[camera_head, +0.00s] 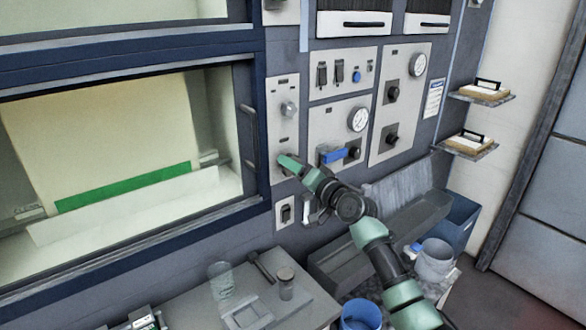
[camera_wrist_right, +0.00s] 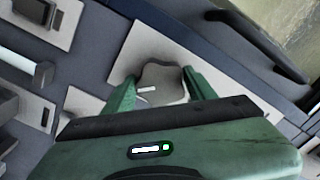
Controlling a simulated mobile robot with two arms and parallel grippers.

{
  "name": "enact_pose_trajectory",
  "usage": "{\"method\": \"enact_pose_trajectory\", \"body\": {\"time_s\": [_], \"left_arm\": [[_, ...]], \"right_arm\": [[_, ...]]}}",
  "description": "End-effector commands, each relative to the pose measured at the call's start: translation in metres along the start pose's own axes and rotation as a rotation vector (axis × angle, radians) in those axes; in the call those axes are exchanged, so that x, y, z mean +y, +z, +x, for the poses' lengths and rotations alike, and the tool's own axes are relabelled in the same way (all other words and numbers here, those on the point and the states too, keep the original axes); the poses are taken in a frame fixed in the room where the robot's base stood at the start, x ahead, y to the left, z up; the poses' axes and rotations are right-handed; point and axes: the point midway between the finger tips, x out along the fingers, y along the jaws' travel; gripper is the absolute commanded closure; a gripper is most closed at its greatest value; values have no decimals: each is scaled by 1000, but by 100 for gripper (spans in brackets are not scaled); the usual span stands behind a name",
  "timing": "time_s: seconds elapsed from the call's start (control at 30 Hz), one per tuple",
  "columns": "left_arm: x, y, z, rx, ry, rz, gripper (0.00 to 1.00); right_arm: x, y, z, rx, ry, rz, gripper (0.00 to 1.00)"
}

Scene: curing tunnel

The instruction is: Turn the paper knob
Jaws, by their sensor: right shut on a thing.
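A grey panel (camera_head: 283,132) carries two knobs, one above the other, beside the large window. The upper grey knob (camera_head: 289,109) is uncovered. My right gripper (camera_head: 283,160) is at the lower knob and covers it in the head view. In the right wrist view the grey lobed knob (camera_wrist_right: 163,78) with a white pointer mark sits between the green fingers of my right gripper (camera_wrist_right: 160,84), which are shut on it. The panel's labels are too small to read, so I cannot tell which knob is named paper. My left gripper is not in view.
A dark-framed window (camera_head: 120,150) with a vertical handle is left of the panel. Gauges, black knobs and a blue lever (camera_head: 333,155) are to the right. Below are a table (camera_head: 195,310) with a glass, and a grey trough (camera_head: 420,215).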

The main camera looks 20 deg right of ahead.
Motion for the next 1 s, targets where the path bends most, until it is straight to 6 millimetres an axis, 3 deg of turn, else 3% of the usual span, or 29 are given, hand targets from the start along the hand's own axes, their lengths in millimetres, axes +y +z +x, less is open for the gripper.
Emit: {"method": "enact_pose_trajectory", "body": {"time_s": [0.27, 0.3, 0.37, 0.4, 0.77, 1.0], "left_arm": [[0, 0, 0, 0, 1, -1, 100], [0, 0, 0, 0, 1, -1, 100], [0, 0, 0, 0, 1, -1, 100], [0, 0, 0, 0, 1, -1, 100], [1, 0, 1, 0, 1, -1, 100], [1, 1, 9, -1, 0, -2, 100]], "right_arm": [[0, -2, 0, 5, -1, -1, 85], [0, -2, 0, 5, -1, -1, 41], [0, -2, 0, 5, -1, -1, 25], [0, -2, 0, 5, -1, -1, 22], [1, 0, -4, 1, 0, -1, 22], [3, 0, -37, 3, 0, -4, 22]]}}
